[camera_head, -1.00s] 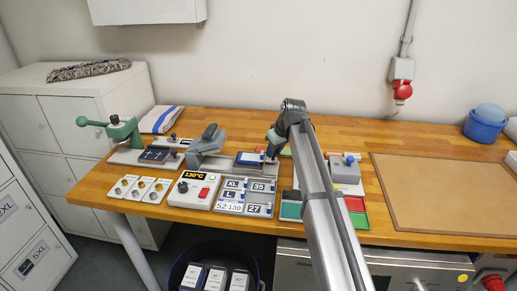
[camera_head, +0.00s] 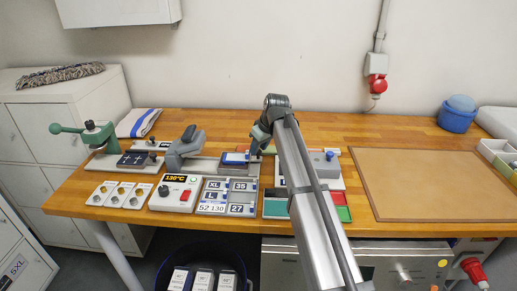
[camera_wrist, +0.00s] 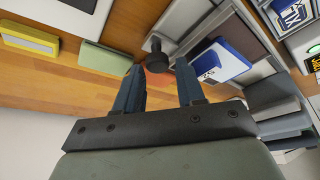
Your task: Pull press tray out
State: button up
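The press tray (camera_head: 252,165) is a grey plate at the right end of the press base, carrying a blue pad with a white patch (camera_head: 236,158). In the wrist view the blue and white piece (camera_wrist: 222,62) lies right of my fingers. A dark round knob on a short stem (camera_wrist: 157,60) stands at the tray's end. My gripper (camera_wrist: 158,68) is open, pointing down, with the knob between its two fingertips in the picture. I see no finger touching the knob. In the head view my arm partly hides the gripper (camera_head: 259,143).
The press with its grey lever (camera_head: 186,146) stands left of the tray. The control box (camera_head: 175,192) and size plates (camera_head: 228,195) lie in front. A grey stamp block (camera_head: 323,165) and coloured pads (camera_head: 338,205) are to the right. A brown board (camera_head: 430,185) lies farther right.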

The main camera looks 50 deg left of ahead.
jog(key=v, duration=1.2)
jog(key=shift+d+r, duration=0.15)
jog(key=shift+r, duration=0.15)
jog(key=shift+w, duration=0.1)
